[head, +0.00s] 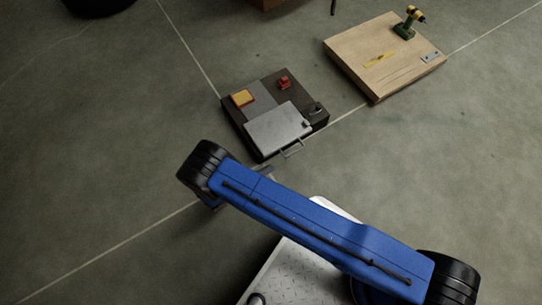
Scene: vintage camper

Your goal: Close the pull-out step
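A low dark unit (235,112) lies on the floor at the upper middle of the head view. A light grey panel (278,128) with a bar handle (293,150) sits at its near side. This panel may be the pull-out step; how far it stands out is hard to tell. My blue arm crosses the view below it. A small grey part (266,171) shows just past the arm's edge, near the handle, and may be my gripper. The arm hides the rest, so its fingers cannot be made out. No contact with the panel shows.
A yellow block (242,97), a red piece (284,83) and a small dark fitting (316,109) are on the dark unit. To its right lies a wooden board (360,48) carrying a green and yellow drill (408,23). Open concrete floor (110,130) lies to the left.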

